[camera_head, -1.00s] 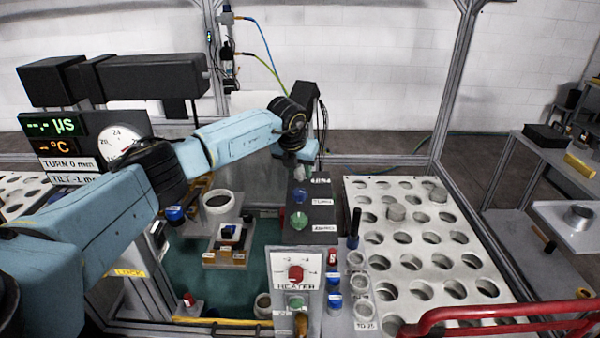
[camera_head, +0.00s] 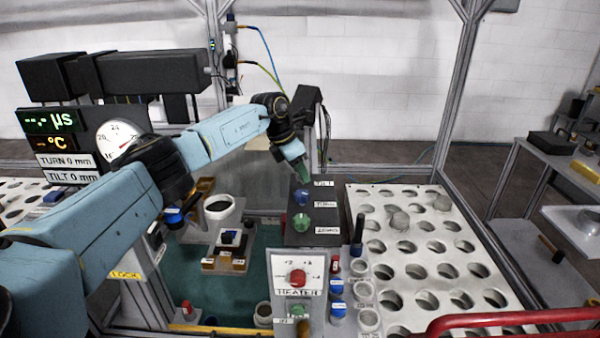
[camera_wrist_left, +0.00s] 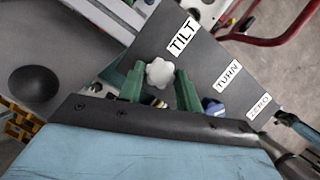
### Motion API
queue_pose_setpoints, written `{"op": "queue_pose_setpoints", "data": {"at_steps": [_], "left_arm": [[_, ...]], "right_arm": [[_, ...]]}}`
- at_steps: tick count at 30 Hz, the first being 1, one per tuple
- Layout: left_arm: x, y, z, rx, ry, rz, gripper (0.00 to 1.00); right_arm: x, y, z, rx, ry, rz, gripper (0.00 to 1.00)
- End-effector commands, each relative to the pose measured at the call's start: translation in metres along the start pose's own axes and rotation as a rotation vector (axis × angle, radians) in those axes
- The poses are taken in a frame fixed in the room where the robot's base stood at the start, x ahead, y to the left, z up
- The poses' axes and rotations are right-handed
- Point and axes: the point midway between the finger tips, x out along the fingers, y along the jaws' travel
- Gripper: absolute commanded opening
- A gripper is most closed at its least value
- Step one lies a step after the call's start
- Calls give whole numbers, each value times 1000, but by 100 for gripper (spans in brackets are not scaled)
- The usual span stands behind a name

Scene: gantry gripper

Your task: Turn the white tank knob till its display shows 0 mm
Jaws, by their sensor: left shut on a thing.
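The white knob (camera_wrist_left: 160,72) sits beside the TILT label (camera_wrist_left: 182,36) on the dark panel in the left wrist view. My left gripper (camera_wrist_left: 160,84) has its green fingers on either side of the knob and is shut on it. In the head view the left gripper (camera_head: 304,172) reaches down at the far end of the dark knob box (camera_head: 315,235); the white knob cannot be made out there. The tilt display (camera_head: 72,177) reads TILT 0 mm, and the turn display (camera_head: 64,161) reads TURN 0 mm.
A blue knob (camera_head: 303,197) and a green knob (camera_head: 302,222) stand on the same box, close to the gripper. The heater box (camera_head: 297,262) is nearer. A white plate with holes (camera_head: 420,250) lies right; a red rail (camera_head: 500,318) is at front right.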

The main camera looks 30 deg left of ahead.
Motion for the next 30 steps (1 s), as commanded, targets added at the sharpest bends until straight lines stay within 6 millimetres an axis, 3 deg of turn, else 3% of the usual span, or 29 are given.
{"op": "queue_pose_setpoints", "data": {"at_steps": [20,21,25,30], "left_arm": [[-1,1,0,59,1,-21,12],[-1,1,0,59,1,-21,37],[-1,1,0,58,1,-22,54],[0,1,0,58,1,-22,56]], "right_arm": [[3,0,0,0,0,0,0],[3,0,0,0,0,0,0],[3,0,0,0,0,0,0],[3,0,0,0,0,0,0]]}}
